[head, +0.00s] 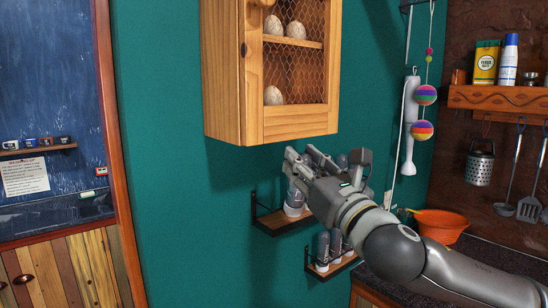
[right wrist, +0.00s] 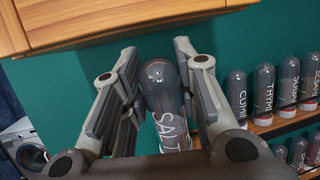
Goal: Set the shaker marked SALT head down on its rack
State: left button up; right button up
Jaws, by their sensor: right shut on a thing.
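The SALT shaker (right wrist: 167,112) shows in the right wrist view between the two fingers of my right gripper (right wrist: 155,85). It has a smooth grey domed end, pointing to the top of the picture, and white SALT lettering. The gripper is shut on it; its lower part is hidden. In the head view my right gripper (head: 308,165) is at the upper wall rack (head: 280,222). A grey shaker with a white lower end (head: 295,203) shows just under the fingers; its label cannot be read there. My left gripper is not in view.
Shakers marked CUMIN (right wrist: 239,95), THYME (right wrist: 264,92) and SUGAR (right wrist: 288,85) stand right of my gripper. A lower rack (head: 335,266) holds several more. A wooden egg cabinet (head: 225,80) hangs close above. An orange bowl (head: 443,228) is on the counter at right.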

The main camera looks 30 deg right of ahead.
jog(key=w+d+p, duration=0.1)
jog(key=w+p, duration=0.4)
jog(key=w, duration=0.3)
send_near(267, 172)
jog(key=w+r, duration=0.1)
jog(key=w+r+b, duration=0.1)
jog(key=w, duration=0.1)
jog(key=shift+w+d+r, duration=0.15)
jog(key=shift+d+r, duration=0.05)
jog(key=shift+w+r+g+p, duration=0.15)
jog(key=shift+r+p, duration=0.3)
jog(key=shift+p, duration=0.15)
jog(key=shift+w+r+g+p, duration=0.1)
jog(key=shift+r+g+p, duration=0.05)
jog(key=shift+r+p, duration=0.4)
grip_shut()
jog(key=w+g+p, duration=0.1)
jog(key=p, duration=0.1)
jog(key=w+f+g+p, duration=0.1)
jog(key=g+p, duration=0.1)
jog(key=p, duration=0.1)
jog(key=shift+d, duration=0.1)
jog(key=shift+f, duration=0.25)
